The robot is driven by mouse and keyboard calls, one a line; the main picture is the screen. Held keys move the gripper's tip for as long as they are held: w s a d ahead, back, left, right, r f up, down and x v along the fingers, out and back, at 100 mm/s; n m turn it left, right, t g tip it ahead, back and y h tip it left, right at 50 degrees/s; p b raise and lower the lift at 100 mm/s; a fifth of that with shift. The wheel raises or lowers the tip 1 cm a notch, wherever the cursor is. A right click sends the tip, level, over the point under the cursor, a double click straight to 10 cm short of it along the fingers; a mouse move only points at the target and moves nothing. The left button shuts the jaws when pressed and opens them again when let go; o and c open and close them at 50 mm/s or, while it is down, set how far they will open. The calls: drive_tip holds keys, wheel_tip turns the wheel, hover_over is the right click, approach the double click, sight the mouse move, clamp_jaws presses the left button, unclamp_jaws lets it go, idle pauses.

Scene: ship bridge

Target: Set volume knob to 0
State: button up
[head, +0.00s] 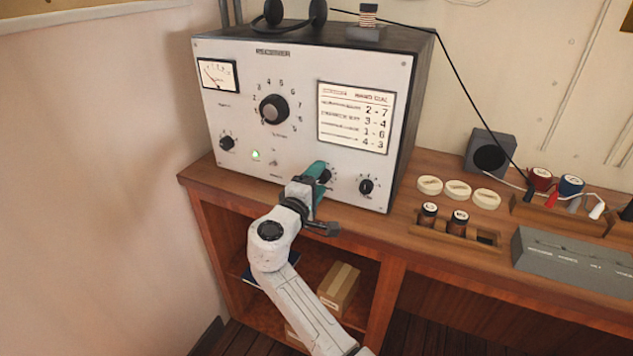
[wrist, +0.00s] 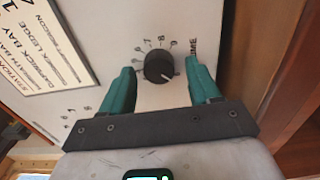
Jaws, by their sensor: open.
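The volume knob (wrist: 157,66) is small, round and black, with a white pointer mark and printed digits around it. The label beside it is partly hidden and ends in "UME". In the wrist view its pointer is toward the lower right. My gripper (wrist: 161,76) is open, with one teal finger on each side of the knob; I cannot tell whether either touches it. In the head view my gripper (head: 317,172) is at the lower front of the grey radio set (head: 300,60) and partly covers this knob (head: 327,177).
A similar small knob (head: 367,187) is to the right of my gripper. A printed card (head: 354,116) is above. The wooden desk (head: 395,225) lies below the panel.

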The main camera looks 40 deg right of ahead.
drive_tip(key=b+v, duration=0.1)
drive_tip(key=v, duration=0.9)
drive_tip(key=shift+a, duration=0.4)
drive_tip(key=shift+s, duration=0.15)
drive_tip(key=s+d+f+m+g+y, duration=0.25)
drive_tip(key=s+f+y, duration=0.65)
drive_tip(key=s+f, duration=0.85)
drive_tip(key=s+a+f+m+g+y, duration=0.1)
drive_tip(key=s+a+f+y, duration=0.3)
drive_tip(key=s, duration=0.3)
drive_tip(key=s+a+f+m+g+y, duration=0.1)
drive_tip(key=s+a+f+y, duration=0.2)
drive_tip(key=s+a, duration=0.2)
drive_tip(key=shift+s+a+f+g+y, duration=0.35)
drive_tip(key=shift+s+a+y, duration=0.05)
drive_tip(key=shift+s, duration=0.65)
drive_tip(key=shift+b, duration=0.3)
